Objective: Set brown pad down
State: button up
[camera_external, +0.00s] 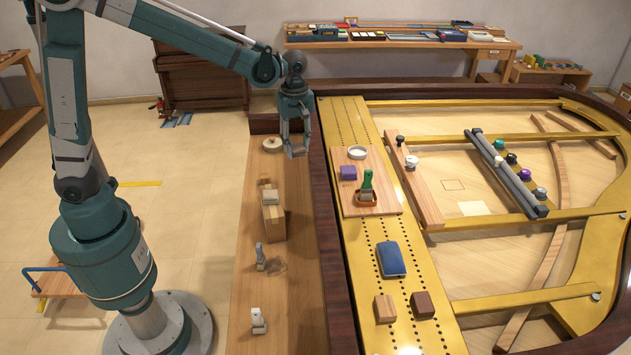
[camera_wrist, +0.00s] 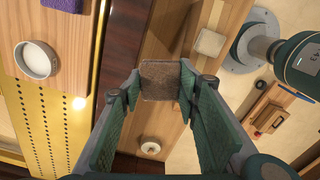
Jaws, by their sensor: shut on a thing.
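The brown pad (camera_wrist: 161,78) is a rough brown square between my fingertips in the wrist view. My gripper (camera_wrist: 162,84) is shut on it, with a finger on each side. In the external view my gripper (camera_external: 296,148) points down over the wooden ledge, near the piano's dark rim. The pad is hard to make out there between the fingers. I cannot tell its exact height above the ledge.
The wooden ledge (camera_external: 248,270) bears a round beige disc (camera_external: 272,144), a pale block on a wooden block (camera_external: 273,221) and small grey pieces. Right of the rim, a wooden board (camera_external: 350,205) holds a white dish (camera_external: 357,152), a purple block (camera_external: 348,172) and a green-handled brush (camera_external: 366,182).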

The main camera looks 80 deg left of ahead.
jog(key=s+a+n, duration=0.3)
jog(key=s+a, duration=0.1)
jog(key=a, duration=1.4)
jog(key=n, duration=0.3)
send_over(271, 166)
notch_tip(271, 166, down, 18)
jog(key=shift+d+b, duration=0.2)
jog(key=shift+b, duration=0.1)
jog(key=shift+s+f, duration=0.1)
jog(key=shift+f+b, duration=0.75)
jog(key=shift+f, duration=2.35)
jog(key=shift+f, duration=0.1)
jog(key=shift+f+b, duration=0.45)
jog(key=shift+f, duration=1.3)
jog(key=shift+f, duration=0.15)
